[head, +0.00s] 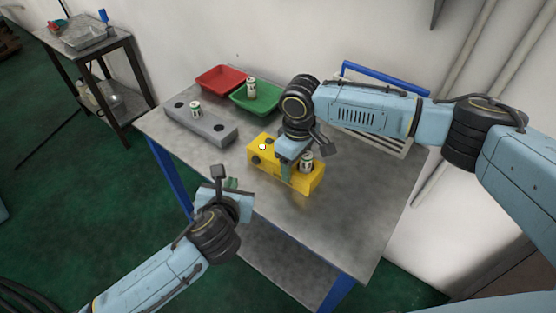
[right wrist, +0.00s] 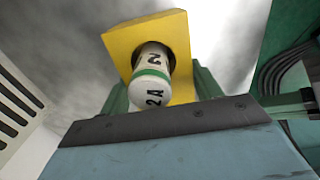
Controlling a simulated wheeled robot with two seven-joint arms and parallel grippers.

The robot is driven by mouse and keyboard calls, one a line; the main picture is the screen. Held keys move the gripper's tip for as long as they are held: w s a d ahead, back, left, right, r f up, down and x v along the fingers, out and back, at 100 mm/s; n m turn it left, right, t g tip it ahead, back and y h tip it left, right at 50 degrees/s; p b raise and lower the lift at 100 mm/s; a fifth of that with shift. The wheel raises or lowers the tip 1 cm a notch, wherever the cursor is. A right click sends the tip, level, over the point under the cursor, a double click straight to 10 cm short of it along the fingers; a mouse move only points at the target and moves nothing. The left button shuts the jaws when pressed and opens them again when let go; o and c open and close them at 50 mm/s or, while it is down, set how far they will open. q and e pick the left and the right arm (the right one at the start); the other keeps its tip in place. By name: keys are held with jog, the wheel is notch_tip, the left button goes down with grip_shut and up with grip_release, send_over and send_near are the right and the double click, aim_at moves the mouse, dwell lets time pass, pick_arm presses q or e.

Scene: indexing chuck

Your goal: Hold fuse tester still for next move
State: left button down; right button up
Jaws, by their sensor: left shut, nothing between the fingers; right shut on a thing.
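The yellow fuse tester (head: 268,172) stands on the metal table, with a white dome and dark round parts at its left end. A white fuse with a green band (head: 306,161) sits upright in its right end. In the right wrist view the tester (right wrist: 119,45) and the fuse, marked 2A (right wrist: 152,75), lie between my green fingers. My right gripper (head: 286,172) is shut on the tester from above; its fingertips are partly hidden. My left gripper (head: 231,183) is shut and empty, apart from the tester, near the table's front left edge.
A grey block (head: 215,131) with holes holds one fuse (head: 195,109). Behind it are an empty red tray (head: 220,78) and a green tray (head: 270,101) with a fuse (head: 251,86). A blue-handled rack (head: 385,76) stands at the back right. The table's front right is clear.

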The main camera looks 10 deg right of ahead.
dwell(0.3)
jog(key=o, duration=1.2)
